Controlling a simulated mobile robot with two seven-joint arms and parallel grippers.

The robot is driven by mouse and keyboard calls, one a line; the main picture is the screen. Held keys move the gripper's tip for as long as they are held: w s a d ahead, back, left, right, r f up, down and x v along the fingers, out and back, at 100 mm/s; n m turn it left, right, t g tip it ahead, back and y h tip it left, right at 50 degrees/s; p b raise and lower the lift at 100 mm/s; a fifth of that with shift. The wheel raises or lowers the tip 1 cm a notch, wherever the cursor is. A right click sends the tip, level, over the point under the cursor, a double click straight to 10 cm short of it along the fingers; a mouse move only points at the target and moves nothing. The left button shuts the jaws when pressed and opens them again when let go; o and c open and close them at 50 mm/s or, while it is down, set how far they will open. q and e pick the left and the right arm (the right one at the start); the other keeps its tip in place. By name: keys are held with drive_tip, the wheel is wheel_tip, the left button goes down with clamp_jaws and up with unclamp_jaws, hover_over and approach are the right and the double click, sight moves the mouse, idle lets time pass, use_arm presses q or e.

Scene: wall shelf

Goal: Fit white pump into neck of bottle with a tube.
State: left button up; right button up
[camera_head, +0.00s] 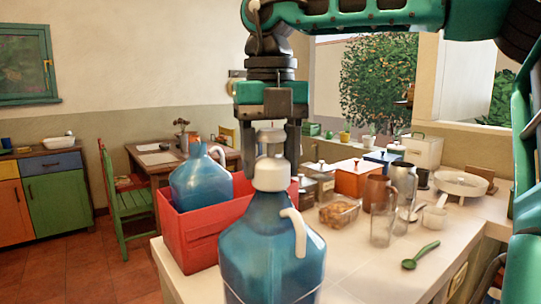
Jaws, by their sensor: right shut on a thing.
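A large translucent blue bottle (262,252) stands upright in the front middle, with a white handle-like piece (297,232) on its right shoulder. The white pump (272,174) is at the top of this bottle, in line with the neck. Its wide collar covers the neck, so I cannot tell whether it is seated or just above. My right gripper (270,158) comes down from above, its two dark fingers on either side of the pump head, shut on it. Any tube below the pump is hidden. My left gripper is out of view.
A red crate (192,235) behind the bottle holds a second blue bottle (195,182). To the right, the pale counter (350,268) carries a glass (382,226), a food container (339,212), a green spoon (421,254) and a white bowl (461,184). The counter's front right is mostly clear.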

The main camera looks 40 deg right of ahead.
drive_tip(key=shift+f, duration=0.2)
drive_tip(key=o, duration=1.2)
drive_tip(key=shift+c, duration=0.2)
wheel_tip(320, 180, up, 13)
drive_tip(key=p, duration=0.3)
drive_tip(key=shift+f, duration=0.2)
drive_tip(key=shift+r, duration=0.15)
drive_tip(key=shift+s, duration=0.1)
